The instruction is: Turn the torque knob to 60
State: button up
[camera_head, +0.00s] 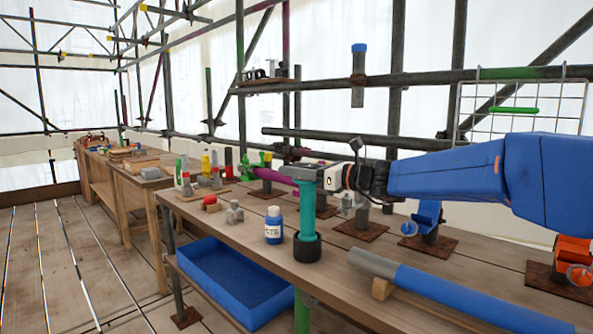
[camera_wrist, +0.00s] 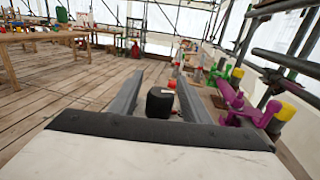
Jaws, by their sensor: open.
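A black round knob-like part (camera_wrist: 160,102) with a small white mark on top shows between the two grey fingers of my gripper (camera_wrist: 155,95) in the wrist view. The fingers are apart, with a gap on both sides of it. In the head view my gripper (camera_head: 300,172) is at the top of an upright teal cylinder (camera_head: 307,208) with a wide black foot (camera_head: 307,248) near the bench's front edge. I cannot tell whether the black part is this foot. No scale or number is readable.
A grey-tipped blue tube (camera_head: 430,285) lies to the right. Purple clamp parts (camera_wrist: 235,105) are right of my fingers. A blue tray (camera_head: 235,280) sits below the bench (camera_head: 345,250).

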jog(key=c, duration=1)
jog(key=shift+c, duration=0.2)
jog(key=shift+n+g, duration=0.3)
jog(key=shift+g, duration=0.1)
jog(key=n+g+y, duration=0.1)
jog(key=n+g, duration=0.1)
jog(key=g, duration=0.1)
jog(key=s+n+g+y, duration=0.1)
jog(key=n+g, duration=0.1)
jog(key=g, duration=0.1)
jog(key=shift+s+a+g, duration=0.15)
jog(key=shift+g, duration=0.25)
jog(key=shift+s+n+g+h, duration=0.3)
jog(key=shift+n+g, duration=0.6)
jog(key=shift+g, duration=0.35)
jog(key=shift+s+n+g+h, duration=0.15)
jog(key=shift+s+n+g, duration=0.1)
jog(key=shift+n+g, duration=0.85)
jog(key=shift+s+n+g+h, duration=0.3)
jog(key=shift+n+g, duration=0.4)
jog(key=shift+g, duration=0.75)
jog(key=o, duration=1)
jog(key=shift+o, duration=0.2)
